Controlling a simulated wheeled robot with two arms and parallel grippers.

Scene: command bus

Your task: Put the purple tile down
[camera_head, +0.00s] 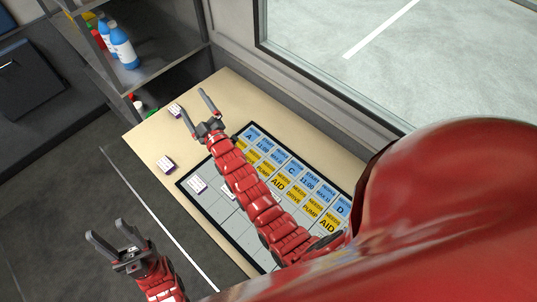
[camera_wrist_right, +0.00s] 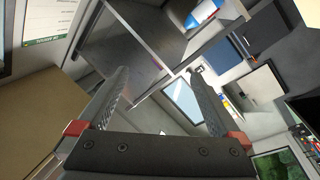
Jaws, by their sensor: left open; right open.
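Small white tiles with purple sides or markings show in the head view. One tile (camera_head: 175,109) lies near the table's far left edge, just left of my right gripper's fingers. Another tile (camera_head: 166,163) lies on the bare table near its left edge. A third tile (camera_head: 197,184) lies on the grey left part of the board (camera_head: 217,207). My right gripper (camera_head: 194,100) is open and empty above the table's far end. My left gripper (camera_head: 107,231) is open and empty, out over the floor left of the table. The right wrist view shows open, empty fingers (camera_wrist_right: 168,80).
The board's right part carries rows of blue and yellow labelled cards (camera_head: 265,145). My right arm hides part of the board. A shelf (camera_head: 150,75) with blue bottles (camera_head: 124,45) stands behind on the left. A window ledge borders the table's far side. Bare table surrounds the board's upper left.

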